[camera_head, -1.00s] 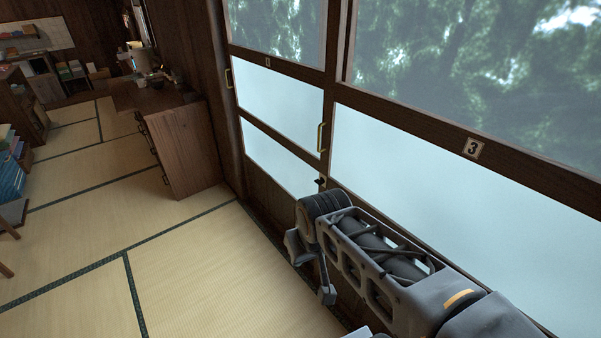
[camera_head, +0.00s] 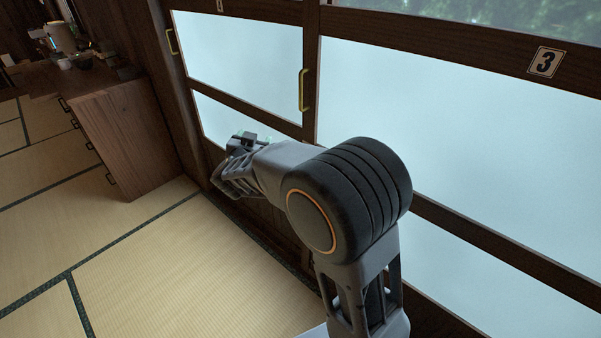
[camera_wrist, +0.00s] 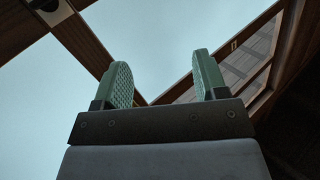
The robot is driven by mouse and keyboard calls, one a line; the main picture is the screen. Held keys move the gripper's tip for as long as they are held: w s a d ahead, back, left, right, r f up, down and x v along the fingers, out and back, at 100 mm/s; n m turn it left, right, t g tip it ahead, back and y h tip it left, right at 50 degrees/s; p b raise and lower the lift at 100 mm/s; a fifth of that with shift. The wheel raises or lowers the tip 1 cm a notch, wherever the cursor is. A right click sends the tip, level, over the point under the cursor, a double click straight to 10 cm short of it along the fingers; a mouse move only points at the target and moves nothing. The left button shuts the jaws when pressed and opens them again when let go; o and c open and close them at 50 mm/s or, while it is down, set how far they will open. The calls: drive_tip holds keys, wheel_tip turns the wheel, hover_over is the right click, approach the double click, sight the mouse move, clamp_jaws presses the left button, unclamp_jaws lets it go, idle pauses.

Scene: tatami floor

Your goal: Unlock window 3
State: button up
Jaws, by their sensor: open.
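A brass handle (camera_head: 303,90) stands upright on the neighbouring sash, left of the post between the windows. My gripper (camera_head: 253,137) is in front of that sash's lower part, below and left of the handle. In the wrist view my gripper (camera_wrist: 163,78) is open and empty, its two green pads apart. A dark fitting (camera_wrist: 48,6) sits on wood at the upper left there; I cannot tell whether it is the lock. My arm covers the lower post.
A wooden drawer cabinet (camera_head: 125,140) stands at the left against the window wall. Another brass handle (camera_head: 172,41) is at the far edge of the neighbouring window. The tatami floor (camera_head: 170,270) between is clear.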

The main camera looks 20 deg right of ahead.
drive_tip(key=s+d+f+m+g+h+b, duration=0.1)
drive_tip(key=s+f+m+g+h+b, duration=0.15)
drive_tip(key=f+h, duration=0.2)
drive_tip(key=s+d+f+m+g+h+b, duration=0.1)
drive_tip(key=d+f+m+g+h+b, duration=0.1)
drive_tip(key=f+g+h, duration=0.3)
drive_tip(key=w+d+y+b, duration=0.1)
drive_tip(key=w+d, duration=0.4)
drive_tip(key=d, duration=0.6)
drive_tip(key=shift+w+d+f+b, duration=0.15)
drive_tip(key=shift+d+f+b, duration=0.15)
drive_tip(key=shift+b, duration=0.35)
drive_tip(key=shift+t, duration=0.35)
drive_tip(key=shift+m, duration=0.25)
drive_tip(key=shift+c, duration=0.5)
drive_tip(key=c, duration=0.8)
